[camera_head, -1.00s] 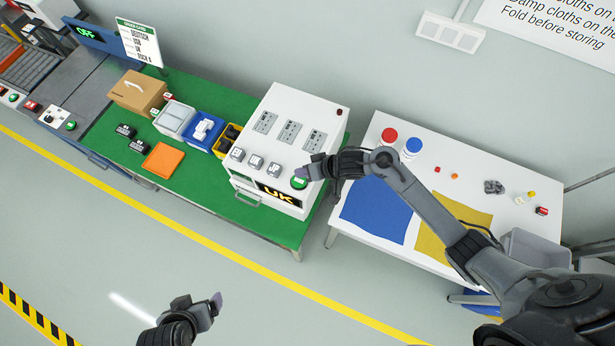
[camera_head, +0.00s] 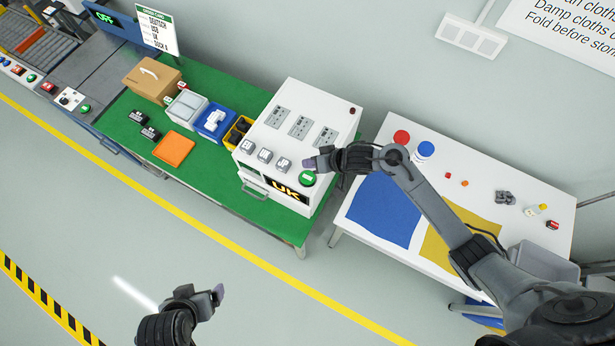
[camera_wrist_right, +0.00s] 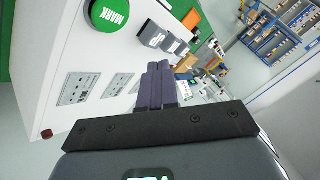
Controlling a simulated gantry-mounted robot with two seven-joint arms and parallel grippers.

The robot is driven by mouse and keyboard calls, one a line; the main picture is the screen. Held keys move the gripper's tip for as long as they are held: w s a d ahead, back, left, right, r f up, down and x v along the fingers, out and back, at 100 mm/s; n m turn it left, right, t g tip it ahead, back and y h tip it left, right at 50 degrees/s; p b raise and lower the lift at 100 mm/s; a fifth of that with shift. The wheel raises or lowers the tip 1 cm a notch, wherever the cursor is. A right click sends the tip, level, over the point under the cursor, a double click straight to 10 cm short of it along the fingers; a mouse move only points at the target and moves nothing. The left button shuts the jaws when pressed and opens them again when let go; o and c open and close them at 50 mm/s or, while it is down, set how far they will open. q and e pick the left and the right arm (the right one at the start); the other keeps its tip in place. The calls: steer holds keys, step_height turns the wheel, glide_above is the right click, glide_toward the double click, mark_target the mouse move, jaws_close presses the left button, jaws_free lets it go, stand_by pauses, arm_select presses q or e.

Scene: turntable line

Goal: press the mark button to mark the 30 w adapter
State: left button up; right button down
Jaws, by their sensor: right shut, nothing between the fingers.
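The white marking machine (camera_head: 288,150) stands on the green table and its front display (camera_head: 286,191) reads UK. Its round green button (camera_head: 308,179) shows the word MARK in the right wrist view (camera_wrist_right: 107,15). My right gripper (camera_head: 312,163) is shut and empty, its purple fingertips (camera_wrist_right: 158,72) just above and beside the green button, apart from it in the wrist view. Two black labelled blocks (camera_head: 138,116) (camera_head: 150,133) lie on the green table; their print is too small to tell which is the 30 W adapter. My left gripper (camera_head: 218,294) hangs over the floor.
Several grey keys (camera_head: 265,155) sit left of the green button. An orange tray (camera_head: 174,149), a cardboard box (camera_head: 152,81) and small bins (camera_head: 214,122) occupy the green table. A white table (camera_head: 450,160) with blue and yellow cloths stands at the right.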

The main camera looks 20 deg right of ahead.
steer(key=b, duration=0.6)
glide_above(310, 178)
step_height(310, 178, down, 6)
steer(key=shift+r, duration=0.25)
steer(key=shift+f+b, duration=0.35)
steer(key=shift+f, duration=0.6)
steer(key=shift+f, duration=0.1)
stand_by(0.7)
steer(key=shift+f, duration=0.3)
stand_by(0.3)
